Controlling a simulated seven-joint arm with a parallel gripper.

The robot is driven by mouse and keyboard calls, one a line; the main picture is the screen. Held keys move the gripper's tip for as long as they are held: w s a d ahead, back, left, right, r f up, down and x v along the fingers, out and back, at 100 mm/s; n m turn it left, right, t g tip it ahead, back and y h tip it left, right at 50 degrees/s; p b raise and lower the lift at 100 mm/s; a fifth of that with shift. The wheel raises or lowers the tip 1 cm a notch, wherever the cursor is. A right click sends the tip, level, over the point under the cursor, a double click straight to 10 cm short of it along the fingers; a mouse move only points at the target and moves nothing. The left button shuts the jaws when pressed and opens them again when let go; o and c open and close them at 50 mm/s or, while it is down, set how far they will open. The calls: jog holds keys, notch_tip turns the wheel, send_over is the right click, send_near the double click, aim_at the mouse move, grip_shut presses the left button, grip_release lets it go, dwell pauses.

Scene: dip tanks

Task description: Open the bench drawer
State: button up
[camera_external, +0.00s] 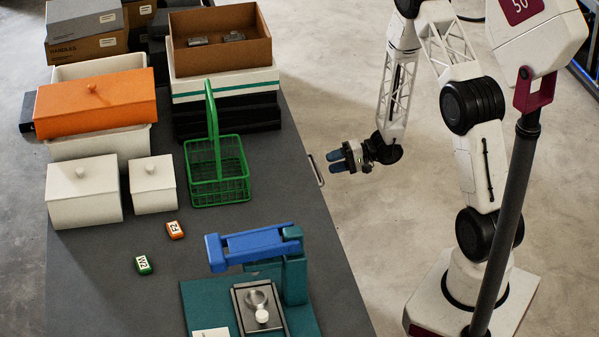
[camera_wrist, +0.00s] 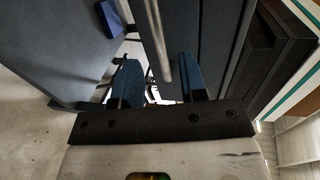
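The bench drawer's handle is a thin pale metal bar (camera_external: 316,169) on the right side of the dark grey bench (camera_external: 310,215). My gripper (camera_external: 339,161) is beside the bench at about the handle's height, its blue fingers pointing at the bar with a small gap in the external view. In the wrist view the fingers (camera_wrist: 157,75) are spread apart and empty, and the handle bar (camera_wrist: 157,38) runs between them in the picture. Whether the bar lies between the fingertips in depth I cannot tell. The drawer front is mostly hidden in the external view.
A green wire basket (camera_external: 219,172) stands near the bench edge by the handle. A blue and teal device (camera_external: 262,247) stands at the front. White and orange lidded tanks (camera_external: 95,105) and a brown open box (camera_external: 221,45) stand farther back. The floor around my gripper is clear.

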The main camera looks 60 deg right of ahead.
aim_at(316, 166)
jog(key=shift+x, duration=3.05)
grip_shut()
